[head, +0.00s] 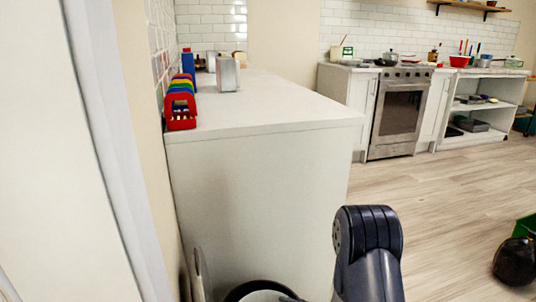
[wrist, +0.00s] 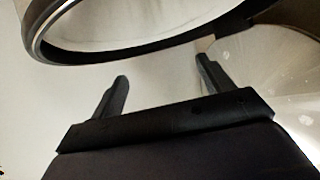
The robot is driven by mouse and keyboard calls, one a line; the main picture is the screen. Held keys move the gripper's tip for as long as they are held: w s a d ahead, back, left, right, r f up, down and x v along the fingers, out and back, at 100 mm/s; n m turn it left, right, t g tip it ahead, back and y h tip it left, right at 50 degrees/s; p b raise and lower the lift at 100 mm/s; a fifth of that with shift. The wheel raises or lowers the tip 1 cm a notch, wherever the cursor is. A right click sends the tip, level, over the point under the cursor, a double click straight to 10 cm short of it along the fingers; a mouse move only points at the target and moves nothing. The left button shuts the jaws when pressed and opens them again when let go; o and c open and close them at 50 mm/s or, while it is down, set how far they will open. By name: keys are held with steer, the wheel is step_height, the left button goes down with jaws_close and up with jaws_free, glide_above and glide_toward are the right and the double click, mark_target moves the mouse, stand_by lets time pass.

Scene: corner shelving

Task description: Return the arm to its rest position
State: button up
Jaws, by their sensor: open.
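My gripper (wrist: 160,88) shows in the wrist view with its two dark fingers spread apart and nothing between them. A round dark rim (wrist: 130,52) with a pale inside is just beyond the fingertips; I cannot tell whether they touch. In the head view my arm (head: 368,250) rises at the bottom centre, in front of the white counter's end. The gripper itself does not show in the head view. A round dark-rimmed object (head: 262,290) is partly seen at the bottom edge, beside the counter's base.
The white counter (head: 255,200) stands close ahead, with a colourful rack (head: 180,105) and a metal box (head: 227,75) on top. A wall edge (head: 95,120) is close at left. Wooden floor (head: 450,195) is open at right. A black bag (head: 515,261) lies at the far right.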

steer(key=f+p+v, duration=0.1)
steer(key=p+v, duration=0.2)
steer(key=v, duration=0.7)
steer(key=f+b+x, duration=0.1)
steer(key=b+x, duration=0.3)
steer(key=x, duration=0.7)
steer(key=s+d+r+m+t+h+p, duration=0.1)
steer(key=d+r+m+h+p, duration=0.2)
steer(key=r+p, duration=1.1)
steer(key=s+d+r+m+t+h+p, duration=0.1)
steer(key=d+r+m+h+p, duration=0.2)
steer(key=r+p, duration=1.1)
steer(key=s+d+r+m+t+h+p, duration=0.2)
steer(key=d+r+p, duration=0.5)
steer(key=r+p, duration=0.6)
step_height(320, 180, up, 4)
steer(key=shift+d+f+m+h+p, duration=0.25)
steer(key=shift+m+h+p, duration=0.15)
steer(key=shift+m+h, duration=0.2)
steer(key=shift+s, duration=0.1)
